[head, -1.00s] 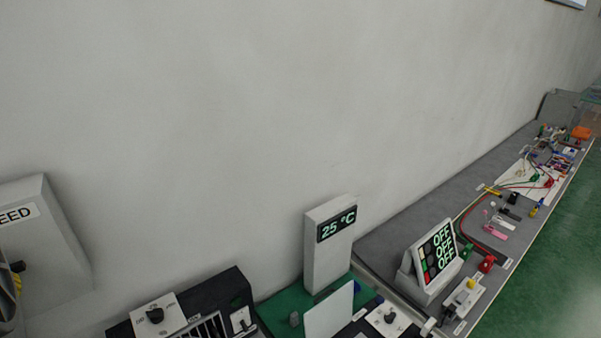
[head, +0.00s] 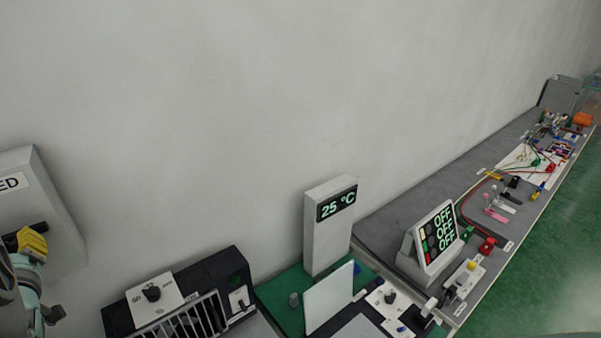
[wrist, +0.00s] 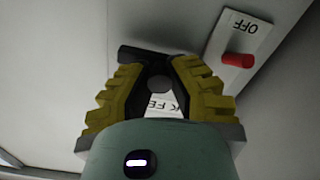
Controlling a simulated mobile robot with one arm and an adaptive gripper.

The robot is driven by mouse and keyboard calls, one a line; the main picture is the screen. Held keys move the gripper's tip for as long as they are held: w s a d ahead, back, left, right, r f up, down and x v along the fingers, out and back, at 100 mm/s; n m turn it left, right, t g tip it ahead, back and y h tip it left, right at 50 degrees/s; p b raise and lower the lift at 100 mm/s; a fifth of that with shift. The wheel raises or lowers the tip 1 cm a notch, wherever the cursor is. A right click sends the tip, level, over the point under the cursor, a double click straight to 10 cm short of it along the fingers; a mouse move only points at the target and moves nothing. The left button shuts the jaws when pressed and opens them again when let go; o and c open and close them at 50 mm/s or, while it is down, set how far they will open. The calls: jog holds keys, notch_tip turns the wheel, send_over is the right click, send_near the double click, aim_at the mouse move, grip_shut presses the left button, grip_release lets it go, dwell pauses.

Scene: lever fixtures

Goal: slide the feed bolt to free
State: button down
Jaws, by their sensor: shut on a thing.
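The feed bolt shows as a dark bar (head: 38,228) on the front of a pale box (head: 40,205) whose cut-off label ends in "ED". The box stands at the left edge of the head view. My gripper (head: 31,243), with yellow ribbed fingers, is at the bar. In the wrist view my gripper (wrist: 158,64) is closed around the bar, and one end of the bar (wrist: 128,51) sticks out to the left. The fingers and palm hide most of the bar and of the label (wrist: 158,103) behind them.
In the wrist view a red knob (wrist: 237,60) on a plate marked "OFF" sits close to the right finger. In the head view a black unit (head: 180,291), a "25 °C" display (head: 330,225) and an "OFF" panel (head: 432,236) stand to the right along the wall.

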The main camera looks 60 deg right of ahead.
jog(key=shift+s+d+r+b, duration=0.2)
jog(key=shift+d+b, duration=0.25)
jog(key=shift+d, duration=0.15)
jog(key=shift+s+d+r+b, duration=0.1)
jog(key=shift+s+d+b, duration=0.1)
jog(key=shift+d+b, duration=0.3)
jog(key=c, duration=0.9)
grip_release()
jog(key=shift+d, duration=0.1)
jog(key=shift+o, duration=0.2)
jog(key=shift+f, duration=0.1)
jog(key=shift+s, duration=0.1)
jog(key=v, duration=0.7)
jog(key=shift+s, duration=0.15)
